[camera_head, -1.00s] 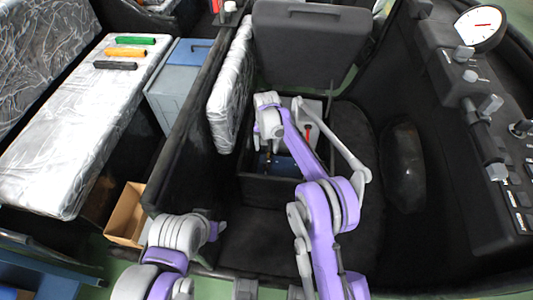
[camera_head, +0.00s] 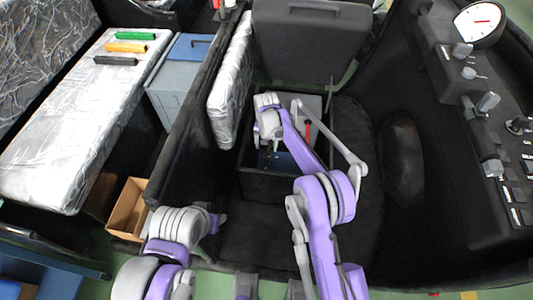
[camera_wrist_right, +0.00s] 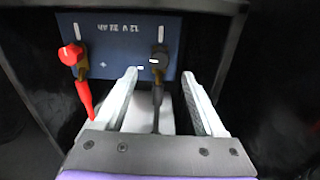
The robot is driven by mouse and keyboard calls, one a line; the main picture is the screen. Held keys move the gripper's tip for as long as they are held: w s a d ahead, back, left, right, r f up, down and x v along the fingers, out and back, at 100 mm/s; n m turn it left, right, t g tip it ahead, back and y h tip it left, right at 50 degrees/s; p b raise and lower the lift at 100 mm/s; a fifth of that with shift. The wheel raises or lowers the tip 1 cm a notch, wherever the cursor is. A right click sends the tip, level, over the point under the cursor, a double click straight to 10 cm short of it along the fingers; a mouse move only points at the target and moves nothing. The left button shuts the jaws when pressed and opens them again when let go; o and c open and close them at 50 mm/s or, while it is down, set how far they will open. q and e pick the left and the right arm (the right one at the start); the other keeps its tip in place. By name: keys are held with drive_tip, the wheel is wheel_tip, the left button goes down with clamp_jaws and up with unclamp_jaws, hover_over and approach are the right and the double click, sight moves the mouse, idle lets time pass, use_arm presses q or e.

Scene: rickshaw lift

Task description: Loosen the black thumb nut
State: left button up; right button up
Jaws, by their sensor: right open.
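The black thumb nut (camera_wrist_right: 157,60) tops a terminal on the blue battery (camera_wrist_right: 120,38) in the right wrist view, with a black cable hanging below it. My right gripper (camera_wrist_right: 159,76) is open, with one finger on each side of the black nut and cable. The fingertips are close to the nut; I cannot tell if they touch it. In the head view the right gripper (camera_head: 266,155) reaches down into the dark battery box, and the nut is too small to make out. Part of my left arm shows at lower left, but its gripper does not show.
A red thumb nut (camera_wrist_right: 70,54) with a red cable sits left of the black one. The dark box wall (camera_head: 268,187) surrounds the battery closely. A silver padded seat (camera_head: 85,115), a grey-blue case (camera_head: 175,85) and a cardboard box (camera_head: 128,208) stand to the left.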

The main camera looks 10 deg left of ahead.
sight(266, 156)
wheel_tip(266, 156, down, 7)
drive_tip(key=shift+r, duration=0.1)
idle(0.3)
clamp_jaws()
